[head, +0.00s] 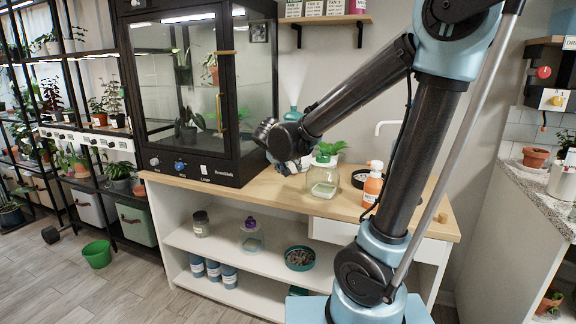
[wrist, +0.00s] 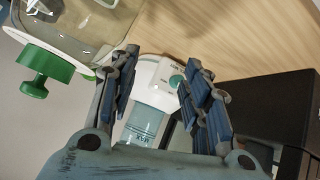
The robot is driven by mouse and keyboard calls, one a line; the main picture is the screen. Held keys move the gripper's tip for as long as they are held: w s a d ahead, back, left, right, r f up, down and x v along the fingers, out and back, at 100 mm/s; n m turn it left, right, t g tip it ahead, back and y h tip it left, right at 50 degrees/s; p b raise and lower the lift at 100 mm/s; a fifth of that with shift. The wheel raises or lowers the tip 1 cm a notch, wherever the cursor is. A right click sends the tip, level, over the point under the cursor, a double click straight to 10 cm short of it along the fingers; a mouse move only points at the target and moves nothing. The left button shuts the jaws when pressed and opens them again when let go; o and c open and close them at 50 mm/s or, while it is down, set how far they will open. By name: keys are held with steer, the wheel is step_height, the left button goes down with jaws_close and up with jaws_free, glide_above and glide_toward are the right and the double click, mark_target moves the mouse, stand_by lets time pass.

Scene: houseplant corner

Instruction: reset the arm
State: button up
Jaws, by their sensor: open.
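My gripper (wrist: 158,62) is open, its two blue-padded fingers spread apart in the wrist view. A white device with a teal button and a teal, water-like lower part (wrist: 153,97) shows between and beyond the fingers; I cannot tell whether they touch it. In the head view my arm reaches left over the wooden counter (head: 222,192), and my gripper (head: 290,166) is low over it, partly hidden by the wrist. A teal mister (head: 293,114) shows just behind the wrist, with mist rising from it.
A black glass cabinet (head: 190,165) rises close left. A green bucket (head: 97,254) stands on the floor.

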steer(key=s+d+f+n+g+y, duration=0.1)
steer(key=s+d+f+g, duration=0.2)
steer(key=s+d, duration=0.65)
steer(key=s+d+f+n+g+y, duration=0.1)
steer(key=s+d+f+g, duration=0.2)
steer(key=s+d, duration=0.6)
steer(key=s+d+f+m+y, duration=0.1)
steer(key=s+f, duration=0.4)
steer(key=s, duration=0.3)
steer(key=shift+s+f+g, duration=0.25)
steer(key=shift+s+g, duration=0.05)
steer(key=shift+g, duration=0.1)
steer(key=shift+d, duration=0.1)
